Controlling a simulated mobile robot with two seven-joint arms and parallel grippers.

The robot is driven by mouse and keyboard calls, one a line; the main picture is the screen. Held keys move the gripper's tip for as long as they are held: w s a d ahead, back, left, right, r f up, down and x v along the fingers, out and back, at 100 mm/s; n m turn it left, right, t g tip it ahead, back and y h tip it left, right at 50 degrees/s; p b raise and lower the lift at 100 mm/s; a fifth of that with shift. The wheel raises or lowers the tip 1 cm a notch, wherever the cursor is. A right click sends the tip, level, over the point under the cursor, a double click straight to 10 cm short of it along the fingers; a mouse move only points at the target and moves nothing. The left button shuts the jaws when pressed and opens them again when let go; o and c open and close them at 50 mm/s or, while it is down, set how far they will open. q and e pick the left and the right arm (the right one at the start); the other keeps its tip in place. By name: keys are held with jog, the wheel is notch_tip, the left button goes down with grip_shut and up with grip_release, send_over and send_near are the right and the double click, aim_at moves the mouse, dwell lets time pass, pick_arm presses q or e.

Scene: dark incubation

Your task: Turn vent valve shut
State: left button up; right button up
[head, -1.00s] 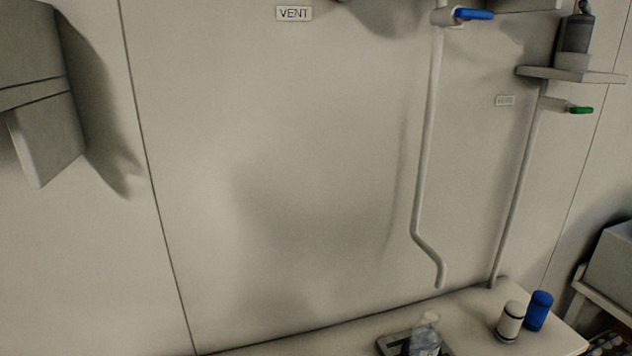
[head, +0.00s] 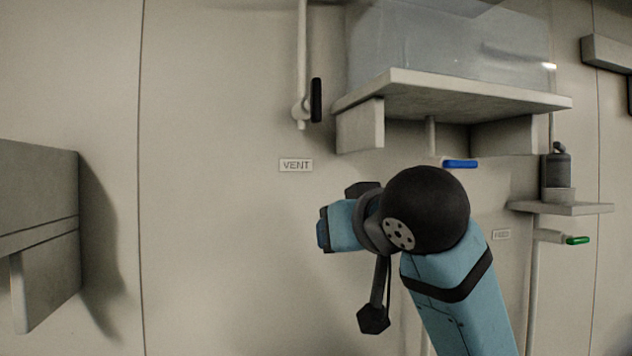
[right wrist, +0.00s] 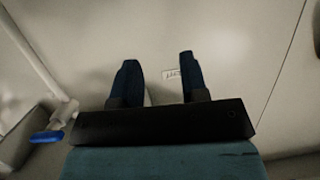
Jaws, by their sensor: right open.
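The vent valve has a black handle (head: 316,100) that stands upright, beside and roughly parallel to its vertical white pipe (head: 302,45) in the head view. A VENT label (head: 296,165) is on the wall below it. My right arm rises from the lower right in the head view, and its teal hand is below and slightly right of the label, with the fingers not clearly seen. In the right wrist view my right gripper (right wrist: 157,58) is open, with two dark fingers apart and nothing between them. The vent handle is not seen in that view. My left gripper is out of view.
A shelf (head: 450,90) bearing a translucent tank (head: 450,45) juts out right of the vent valve. A blue valve handle (head: 460,164) is below it, and also shows in the right wrist view (right wrist: 47,137). A green handle (head: 578,240) is farther right. A grey box (head: 40,190) is at left.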

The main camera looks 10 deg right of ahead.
aim_at(318, 95)
jog(key=s+a+r+t, duration=0.1)
jog(key=s+r, duration=0.2)
jog(key=r, duration=0.3)
jog(key=s+r+m+t+h, duration=0.1)
jog(key=s+r, duration=0.2)
jog(key=r, duration=0.4)
jog(key=s+a+r+t, duration=0.1)
jog(key=s+r, duration=0.2)
jog(key=r, duration=0.3)
jog(key=w+p, duration=0.1)
jog(key=w, duration=0.3)
jog(key=w+p, duration=0.2)
jog(key=w, duration=0.2)
jog(key=w+p, duration=0.1)
jog(key=w, duration=0.3)
jog(key=shift+w+a+r+p, duration=0.1)
jog(key=shift+w+a+p, duration=0.2)
jog(key=shift+p, duration=0.1)
jog(key=shift+w, duration=0.5)
jog(key=shift+c, duration=1.3)
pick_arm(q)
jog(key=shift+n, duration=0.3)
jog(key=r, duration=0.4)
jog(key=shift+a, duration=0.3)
pick_arm(e)
grip_shut()
